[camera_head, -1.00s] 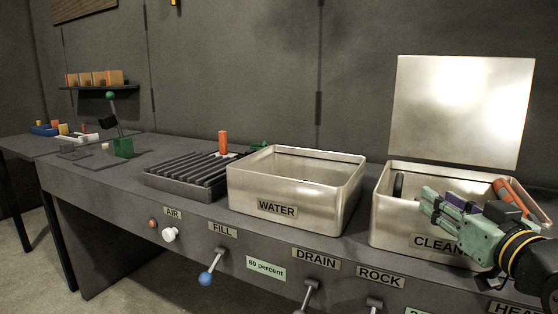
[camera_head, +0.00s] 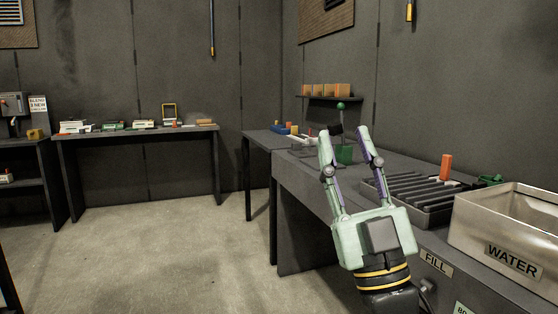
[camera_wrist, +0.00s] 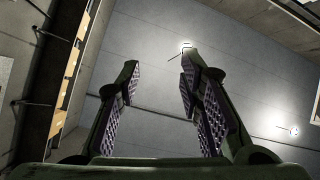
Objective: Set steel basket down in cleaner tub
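My gripper (camera_head: 348,150) is open and empty, raised in front of the bench with its fingers pointing up and away. In the wrist view its two fingers (camera_wrist: 160,85) stand apart with only wall and ceiling beyond them. The cleaner tub is out of both present views. The steel basket is not visible in either present view. The tub labelled WATER (camera_head: 487,225) is at the right edge, partly cut off.
A green-based device (camera_head: 344,153) is behind my fingers. A far table (camera_head: 137,134) holds small items. The floor (camera_head: 190,245) at left is open.

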